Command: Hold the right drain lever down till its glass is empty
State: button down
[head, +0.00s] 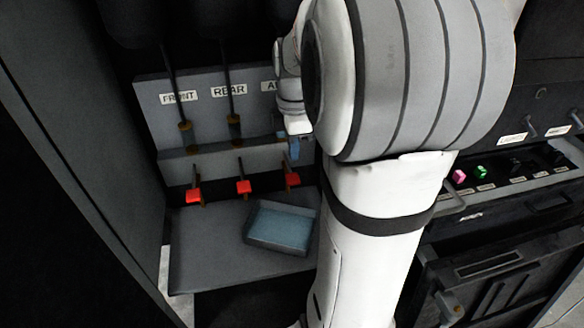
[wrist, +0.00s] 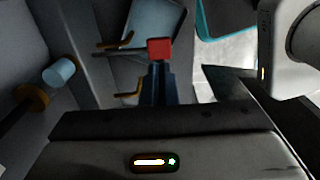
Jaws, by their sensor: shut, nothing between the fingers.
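The right drain lever, with its red knob (head: 292,179), is the rightmost of three on the panel's lower ledge. In the wrist view its red knob (wrist: 159,49) shows just beyond my fingertips; I cannot tell whether they touch. My gripper (wrist: 157,70) is shut and empty. In the head view its blue fingers (head: 294,150) point down above the right lever. A pale blue glass (wrist: 59,72) with a brownish collar shows at left in the wrist view. Its level is not readable. My arm hides the panel's right end and part of its third label in the head view.
The middle (head: 243,187) and left (head: 193,195) red levers stand to the left, under the REAR and FRONT labels. A shallow tray with a bluish inside (head: 281,228) lies on the grey shelf (head: 205,250) below. A dark wall rises at left.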

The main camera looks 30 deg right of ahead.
aim_at(294, 180)
notch_tip(294, 180, down, 6)
jog(key=shift+f, duration=0.2)
dwell(0.3)
jog(key=f+b, duration=0.1)
jog(key=t+b, duration=0.1)
jog(key=b, duration=0.1)
jog(key=shift+s+f, duration=0.2)
jog(key=shift+f, duration=0.2)
notch_tip(294, 180, down, 2)
jog(key=t+b, duration=0.1)
jog(key=b, duration=0.2)
jog(key=t+h+b, duration=0.1)
jog(key=b, duration=0.2)
jog(key=shift+s+a+f, duration=0.1)
jog(key=shift+s+f, duration=0.05)
jog(key=shift+f, duration=0.1)
jog(key=shift+r, duration=0.35)
dwell(0.8)
jog(key=shift+r+p, duration=0.65)
jog(key=shift+r, duration=0.1)
